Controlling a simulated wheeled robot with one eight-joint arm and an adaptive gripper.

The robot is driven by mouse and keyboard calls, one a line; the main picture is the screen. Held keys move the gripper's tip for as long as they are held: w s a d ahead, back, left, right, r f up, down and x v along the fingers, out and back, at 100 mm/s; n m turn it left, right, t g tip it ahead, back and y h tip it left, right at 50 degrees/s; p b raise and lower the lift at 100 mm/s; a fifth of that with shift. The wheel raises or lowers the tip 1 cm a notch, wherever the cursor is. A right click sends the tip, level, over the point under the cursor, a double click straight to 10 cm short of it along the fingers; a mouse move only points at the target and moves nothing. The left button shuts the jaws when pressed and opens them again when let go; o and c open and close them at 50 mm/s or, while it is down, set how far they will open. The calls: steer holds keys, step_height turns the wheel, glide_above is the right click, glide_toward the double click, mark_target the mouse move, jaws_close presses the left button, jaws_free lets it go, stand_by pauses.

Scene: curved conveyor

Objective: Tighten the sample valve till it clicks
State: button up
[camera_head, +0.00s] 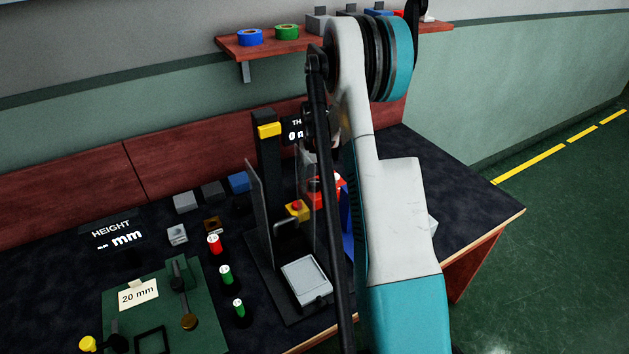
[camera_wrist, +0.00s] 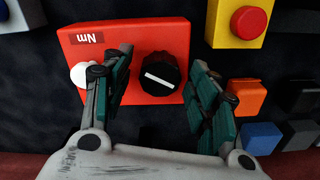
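A red box (camera_wrist: 138,75) with an upside-down "Nm" label carries a round black knob (camera_wrist: 158,74) with a white pointer bar; it is the only knob that fits the sample valve. A white round cap or lamp (camera_wrist: 80,75) sits on the box beside the knob. My gripper (camera_wrist: 161,66) is open, its green-padded fingers on either side of the knob with a visible gap each side. I cannot tell its height over the knob. In the head view the red box (camera_head: 341,181) is mostly hidden behind my arm.
A yellow box with a red button (camera_wrist: 237,22) stands close to the red box; it also shows in the head view (camera_head: 297,211). Orange (camera_wrist: 246,97) and blue (camera_wrist: 262,138) blocks lie near my right finger. A stand with a grey tray (camera_head: 306,278) is left of my arm.

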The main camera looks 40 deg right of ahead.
step_height(320, 180, up, 12)
stand_by(0.7)
stand_by(0.6)
